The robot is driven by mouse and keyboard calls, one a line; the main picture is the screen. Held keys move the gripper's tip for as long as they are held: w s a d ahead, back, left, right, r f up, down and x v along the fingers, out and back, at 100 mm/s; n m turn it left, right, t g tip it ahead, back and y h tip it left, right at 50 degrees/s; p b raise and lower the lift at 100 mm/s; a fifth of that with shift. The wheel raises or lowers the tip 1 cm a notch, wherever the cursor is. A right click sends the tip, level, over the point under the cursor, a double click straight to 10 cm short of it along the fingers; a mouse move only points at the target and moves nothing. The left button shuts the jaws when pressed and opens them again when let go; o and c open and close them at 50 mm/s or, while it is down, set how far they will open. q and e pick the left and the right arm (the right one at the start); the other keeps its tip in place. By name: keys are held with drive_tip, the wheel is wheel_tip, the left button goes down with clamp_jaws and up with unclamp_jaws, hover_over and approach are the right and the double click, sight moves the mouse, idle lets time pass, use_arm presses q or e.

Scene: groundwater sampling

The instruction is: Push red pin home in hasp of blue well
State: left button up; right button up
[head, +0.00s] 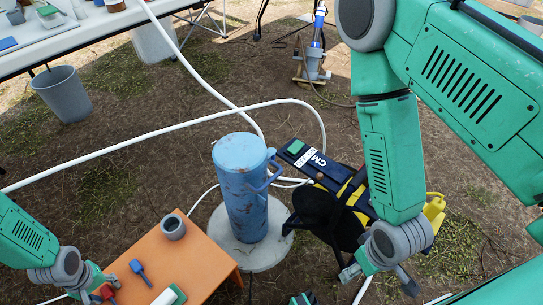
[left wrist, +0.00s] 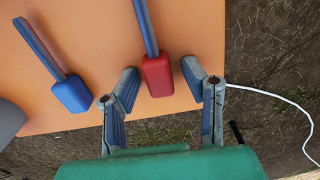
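The blue well (head: 243,190) is a worn blue cylinder standing upright on a round concrete pad. A blue handle-like bracket (head: 268,172) is on its right side; I cannot make out a red pin in it. My left gripper (left wrist: 159,72) is open, its fingers on either side of a red block with a blue shaft (left wrist: 157,76) at the orange table's edge, with small gaps visible. I cannot tell whether this is the pin. It also shows in the head view (head: 105,291). My right gripper (head: 380,279) is open and empty, right of the well.
The orange table (head: 200,262) also holds a blue block with a shaft (head: 140,271), a grey cup (head: 173,227) and a green-and-white block.

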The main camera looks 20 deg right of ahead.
use_arm(q)
drive_tip(key=shift+a+f, duration=0.1)
drive_tip(key=shift+a, duration=0.05)
clamp_jaws()
drive_tip(key=shift+d, duration=0.25)
drive_tip(key=shift+d+r+p, duration=0.1)
drive_tip(key=shift+r+p, duration=0.45)
drive_tip(key=shift+r, duration=0.2)
drive_tip(key=r+p, duration=0.3)
drive_tip(key=shift+a+r, duration=0.1)
drive_tip(key=shift+a, duration=0.15)
drive_tip(key=shift+d+r+p, duration=0.15)
drive_tip(key=shift+r+p, duration=0.9)
drive_tip(key=shift+r, duration=0.25)
